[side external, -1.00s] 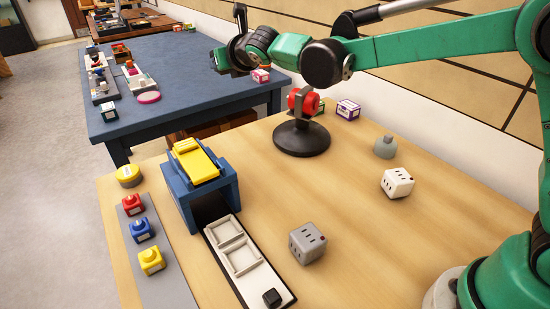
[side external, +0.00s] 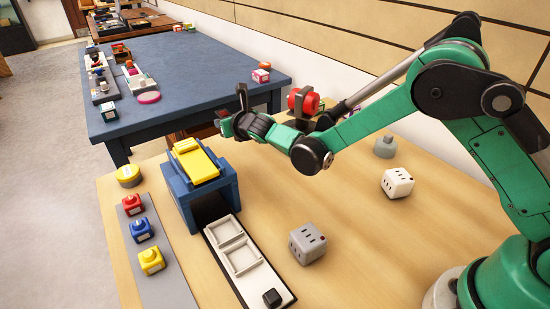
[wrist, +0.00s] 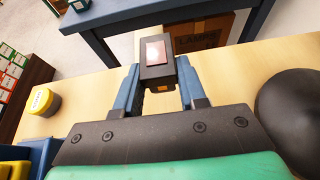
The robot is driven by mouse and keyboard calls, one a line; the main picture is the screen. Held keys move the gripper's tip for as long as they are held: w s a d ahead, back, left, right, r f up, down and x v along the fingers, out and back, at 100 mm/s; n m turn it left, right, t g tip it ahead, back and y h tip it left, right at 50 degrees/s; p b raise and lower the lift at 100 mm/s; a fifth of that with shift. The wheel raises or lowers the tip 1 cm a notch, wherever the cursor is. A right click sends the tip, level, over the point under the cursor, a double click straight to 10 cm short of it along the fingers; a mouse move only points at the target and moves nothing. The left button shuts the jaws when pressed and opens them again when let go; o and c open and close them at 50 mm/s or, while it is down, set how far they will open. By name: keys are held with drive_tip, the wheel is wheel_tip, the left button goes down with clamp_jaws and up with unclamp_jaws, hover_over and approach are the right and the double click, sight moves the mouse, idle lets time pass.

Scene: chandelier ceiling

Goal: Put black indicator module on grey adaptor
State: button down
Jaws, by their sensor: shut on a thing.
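The black indicator module (wrist: 157,72), a dark block with a pinkish-red panel on top, is held between the fingers of my gripper (wrist: 158,85) in the wrist view. In the side view my gripper (side external: 223,118) is in the air behind the blue fixture, and the module is too small to make out there. The grey adaptor (side external: 307,243), a grey cube with dark slots, stands on the wooden table to the right of the white tray, apart from my gripper. A similar white adaptor (side external: 397,184) stands farther right.
The blue fixture with a yellow top (side external: 196,164) stands behind the white tray (side external: 241,258). A red item on a dark stand (side external: 304,101) is partly hidden by my arm. Coloured blocks line a grey strip (side external: 166,272) at left. The table around the grey adaptor is clear.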

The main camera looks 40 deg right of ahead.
sight(232, 157)
drive_tip(key=shift+f, duration=3.45)
drive_tip(key=shift+f, duration=0.2)
drive_tip(key=c, duration=0.5)
unclamp_jaws()
